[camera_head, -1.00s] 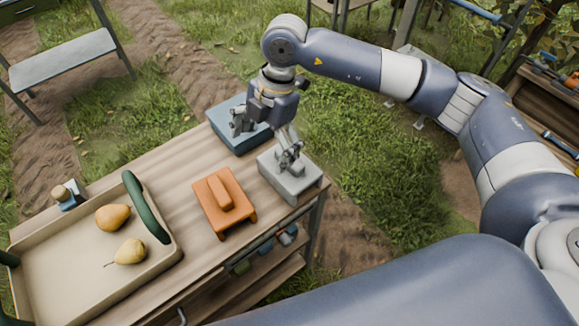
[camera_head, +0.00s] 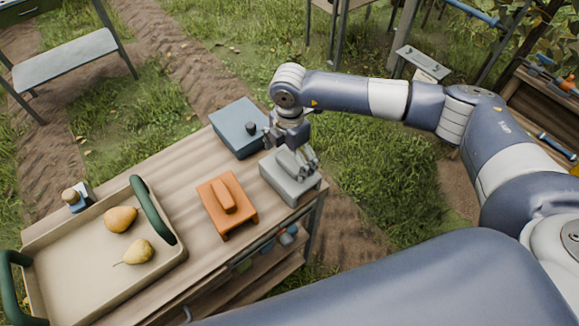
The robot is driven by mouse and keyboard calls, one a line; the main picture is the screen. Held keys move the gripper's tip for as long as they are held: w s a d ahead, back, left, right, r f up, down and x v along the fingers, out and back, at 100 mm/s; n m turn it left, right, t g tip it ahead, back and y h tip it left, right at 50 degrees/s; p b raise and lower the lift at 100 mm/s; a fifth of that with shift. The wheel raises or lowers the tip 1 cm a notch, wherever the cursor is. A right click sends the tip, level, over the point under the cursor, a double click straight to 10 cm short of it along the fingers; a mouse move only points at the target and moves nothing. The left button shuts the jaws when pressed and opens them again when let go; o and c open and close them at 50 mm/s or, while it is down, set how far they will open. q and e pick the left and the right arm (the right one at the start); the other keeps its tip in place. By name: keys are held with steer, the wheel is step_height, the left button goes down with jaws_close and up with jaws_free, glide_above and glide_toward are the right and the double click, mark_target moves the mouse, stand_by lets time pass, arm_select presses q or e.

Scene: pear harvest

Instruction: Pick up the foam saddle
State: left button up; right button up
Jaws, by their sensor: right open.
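My right gripper (camera_head: 294,158) points down over a grey block (camera_head: 287,186) with a raised middle, at the right end of the wooden bench top. Its jaws are open, and its fingers hide part of the block's top. I cannot tell if they touch it. An orange piece (camera_head: 240,212) with short feet and a raised bar on top stands on the bench, left of the grey block. A blue box (camera_head: 228,127) with a dark knob stands behind. I cannot tell for certain which of these is the foam saddle. My left gripper is not in view.
Bench top (camera_head: 170,185) between tray and orange piece is clear.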

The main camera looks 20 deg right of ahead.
steer(key=shift+f, duration=0.8)
steer(key=c, duration=1.2)
steer(key=shift+o, duration=0.2)
